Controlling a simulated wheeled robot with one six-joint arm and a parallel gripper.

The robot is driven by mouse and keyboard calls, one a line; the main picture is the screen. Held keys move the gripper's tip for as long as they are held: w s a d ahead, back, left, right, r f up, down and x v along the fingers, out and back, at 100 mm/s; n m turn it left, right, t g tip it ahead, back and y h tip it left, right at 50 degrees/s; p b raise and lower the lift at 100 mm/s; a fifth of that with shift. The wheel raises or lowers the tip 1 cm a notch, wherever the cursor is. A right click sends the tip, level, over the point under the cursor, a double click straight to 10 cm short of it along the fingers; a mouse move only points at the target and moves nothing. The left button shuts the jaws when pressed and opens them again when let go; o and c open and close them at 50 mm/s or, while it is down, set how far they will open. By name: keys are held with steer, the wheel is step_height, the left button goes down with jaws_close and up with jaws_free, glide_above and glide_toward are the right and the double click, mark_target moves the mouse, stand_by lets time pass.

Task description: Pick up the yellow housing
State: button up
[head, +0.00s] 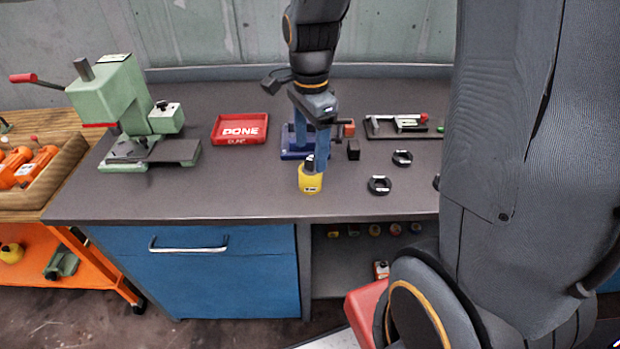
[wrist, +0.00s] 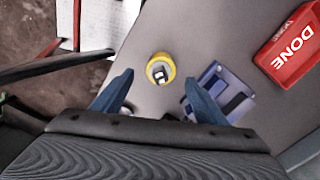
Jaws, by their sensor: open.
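The yellow housing (head: 310,184) stands on the grey bench near its front edge, left of the middle of the bench top. In the wrist view the yellow housing (wrist: 161,69) shows from above as a round yellow ring with something dark and white in its centre. My gripper (head: 311,150) is above and close behind the housing in the head view, and its fingers partly overlap the housing's top. In the wrist view my gripper (wrist: 158,88) has its two blue fingers spread wide, with the housing just beyond the gap between them. Nothing is between the fingers.
A blue fixture (head: 292,151) stands behind the housing, close on its right in the wrist view (wrist: 222,92). A red DONE tray (head: 240,129) and green press (head: 118,105) are left. Black rings (head: 380,185) and a small black block (head: 353,150) lie right.

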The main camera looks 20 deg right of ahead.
mark_target(310, 170)
steer(key=shift+f, duration=0.5)
steer(key=shift+w+f+p, duration=0.1)
steer(key=shift+f+p, duration=1)
steer(key=shift+f, duration=2.35)
steer(key=c, duration=1.4)
steer(key=shift+o, duration=0.2)
steer(key=shift+w+r, duration=0.1)
steer(key=shift+r, duration=0.1)
